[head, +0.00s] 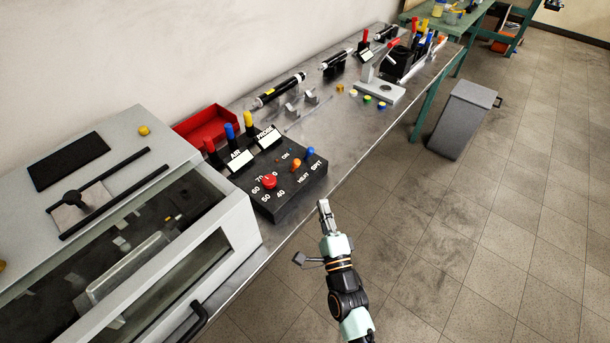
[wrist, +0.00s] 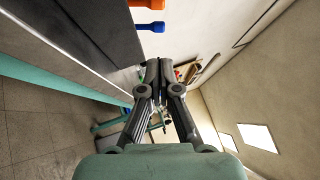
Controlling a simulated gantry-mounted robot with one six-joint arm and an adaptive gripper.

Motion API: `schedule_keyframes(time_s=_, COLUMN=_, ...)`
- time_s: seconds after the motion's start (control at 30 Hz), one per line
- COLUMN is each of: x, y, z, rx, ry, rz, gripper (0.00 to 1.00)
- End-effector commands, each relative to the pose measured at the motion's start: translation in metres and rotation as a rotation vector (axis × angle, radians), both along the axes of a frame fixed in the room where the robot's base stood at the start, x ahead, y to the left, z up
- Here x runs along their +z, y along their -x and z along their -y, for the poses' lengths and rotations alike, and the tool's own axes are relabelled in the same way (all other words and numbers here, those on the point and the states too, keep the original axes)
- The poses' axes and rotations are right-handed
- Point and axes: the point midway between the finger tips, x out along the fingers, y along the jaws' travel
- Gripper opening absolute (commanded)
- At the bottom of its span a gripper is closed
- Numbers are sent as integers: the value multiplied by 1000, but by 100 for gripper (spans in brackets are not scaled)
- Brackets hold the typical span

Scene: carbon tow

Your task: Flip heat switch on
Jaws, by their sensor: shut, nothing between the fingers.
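The heat switch (head: 296,164) is an orange toggle above the HEAT label on the black control box (head: 287,200). A blue toggle (head: 311,152) sits beside it by the SPIT label. My gripper (head: 323,204) is shut and empty, in front of the box and apart from it, near the table's front edge. In the wrist view my gripper (wrist: 157,65) points ahead with its fingers together. The orange switch (wrist: 147,4) and the blue toggle (wrist: 150,27) show at the top edge there, clear of the fingers. I cannot tell the switch position.
A red dial (head: 269,181) is on the same box. The AIR and PROBE holders with colored handles stand behind it. A grey machine with a glass window (head: 200,270) is at the left. A red tray (head: 205,122) lies behind. The floor side is free.

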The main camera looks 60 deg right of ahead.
Motion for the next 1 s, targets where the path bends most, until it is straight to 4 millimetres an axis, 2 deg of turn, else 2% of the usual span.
schedule_keyframes(time_s=0.33, x=21, y=-46, z=57, rx=1, ry=2, rz=0, gripper=0)
schedule_keyframes(time_s=0.4, x=31, y=-59, z=55, rx=4, ry=-1, rz=-1, gripper=0)
schedule_keyframes(time_s=0.6, x=32, y=-78, z=57, rx=2, ry=-1, rz=0, gripper=0)
schedule_keyframes(time_s=1.0, x=31, y=-80, z=57, rx=0, ry=0, rz=-2, gripper=0)
